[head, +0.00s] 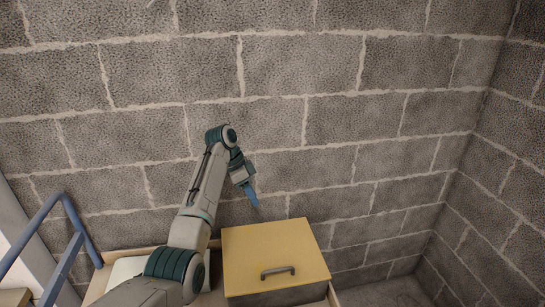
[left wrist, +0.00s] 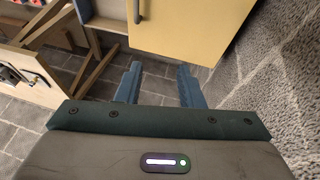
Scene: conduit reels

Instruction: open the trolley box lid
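The box (head: 270,295) has a flat yellow lid (head: 265,243) with a dark bar handle (head: 278,272) near its front edge. The lid looks shut. The left wrist view also shows the yellow lid (left wrist: 195,25) and part of its handle (left wrist: 138,10) at the top. My left gripper (head: 254,198) is above and behind the lid's back edge, near the wall, and apart from the handle. In the left wrist view its two blue fingers (left wrist: 160,85) are spread with nothing between them. My right gripper is not in view.
A block wall (head: 340,110) stands close behind the box, and another (head: 500,190) is at the right. A blue tubular rail (head: 75,215) rises at the left. A wooden rim (head: 333,297) is beside the box. The left wrist view shows wooden furniture (left wrist: 25,65) and stone floor (left wrist: 25,125).

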